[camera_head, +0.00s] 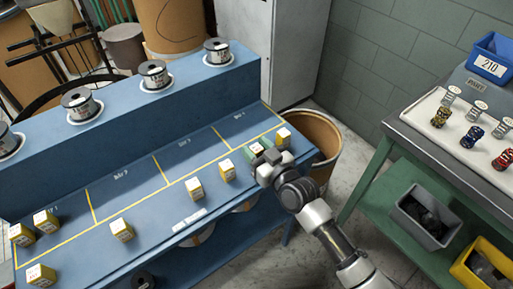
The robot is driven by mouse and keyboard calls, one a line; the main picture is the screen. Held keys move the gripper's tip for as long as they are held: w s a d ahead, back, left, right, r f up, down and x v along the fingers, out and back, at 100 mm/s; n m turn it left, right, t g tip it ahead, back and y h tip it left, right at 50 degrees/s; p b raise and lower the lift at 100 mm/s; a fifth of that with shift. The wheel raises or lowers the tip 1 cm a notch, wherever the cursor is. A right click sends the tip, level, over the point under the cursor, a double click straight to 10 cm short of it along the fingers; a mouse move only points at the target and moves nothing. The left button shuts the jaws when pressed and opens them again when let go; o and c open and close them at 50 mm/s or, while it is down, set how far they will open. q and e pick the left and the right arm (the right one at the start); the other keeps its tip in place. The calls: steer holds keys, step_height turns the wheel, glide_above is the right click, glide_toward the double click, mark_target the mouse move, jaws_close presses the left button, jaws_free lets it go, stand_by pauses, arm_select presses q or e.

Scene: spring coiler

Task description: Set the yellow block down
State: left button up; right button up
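My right gripper (265,162) reaches in from the lower right over the right end of the blue bench. A small block with yellow and greenish sides (255,149) is right at its fingertips, partly hidden by the gripper. I cannot tell whether the fingers are closed on it or whether it touches the bench. Another yellow block (284,136) stands just to the right. More yellow blocks stand along the front, including one left of the gripper (227,171), one further left (195,187) and one near the middle (121,229). My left gripper is not in view.
The blue bench (140,196) has yellow lines marking bays. Several wire spools (154,74) sit on its raised back shelf. A brown drum (323,141) stands beyond its right end. A green-framed table (428,150) at right carries a white tray of springs and a blue bin (490,64).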

steer(key=shift+o, duration=0.9)
